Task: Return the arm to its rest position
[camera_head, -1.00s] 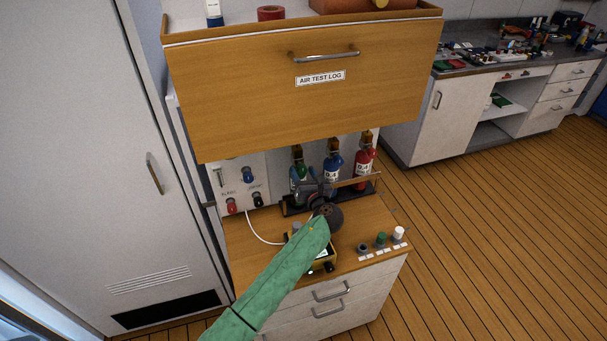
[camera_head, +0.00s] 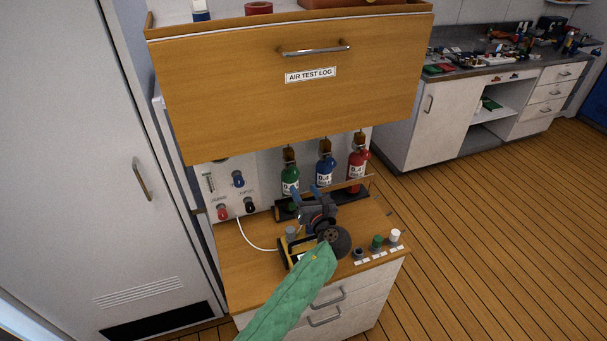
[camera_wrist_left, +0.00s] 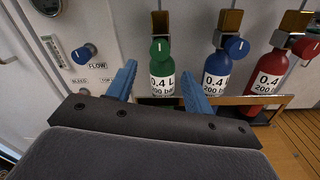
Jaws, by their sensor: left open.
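My left arm, in a green sleeve, reaches in from the bottom of the head view. My left gripper (camera_head: 305,193) is above the wooden counter, in front of the bottle rack. Its blue fingers are apart and nothing is between them; they also show in the left wrist view (camera_wrist_left: 156,85). Beyond the fingers stand a green bottle (camera_head: 290,178), a blue bottle (camera_head: 325,170) and a red bottle (camera_head: 358,163). In the wrist view the green bottle (camera_wrist_left: 161,70) appears between the fingertips, farther off. My right gripper is not in view.
A panel with knobs (camera_head: 238,180) stands left of the bottles. A yellow-edged device (camera_head: 286,250) lies partly hidden under my arm. Small caps (camera_head: 377,242) stand at the counter's right front.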

